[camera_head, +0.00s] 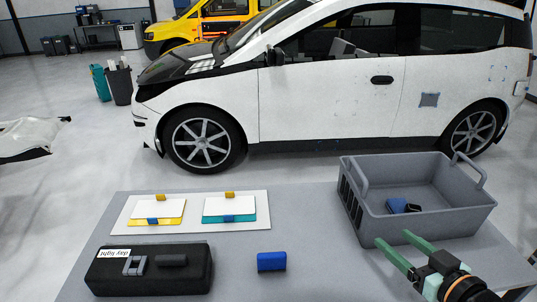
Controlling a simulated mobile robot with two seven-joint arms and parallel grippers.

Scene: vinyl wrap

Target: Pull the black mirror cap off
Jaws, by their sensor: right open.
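The black mirror cap (275,57) sits on the side mirror of the white car (330,105), near the front door window. It looks small and dark at this distance, and its edges are hard to make out. My right gripper (393,239) is at the lower right, open and empty, with its two green fingers apart. It is by the front of the grey crate and well away from the mirror. My left gripper is not in view.
A grey table (330,285) stands between me and the car. On it are a grey crate (420,229) holding small blue and black items, a blue block (271,261), a black case (105,275) and a white board (120,222) with yellow and teal pieces.

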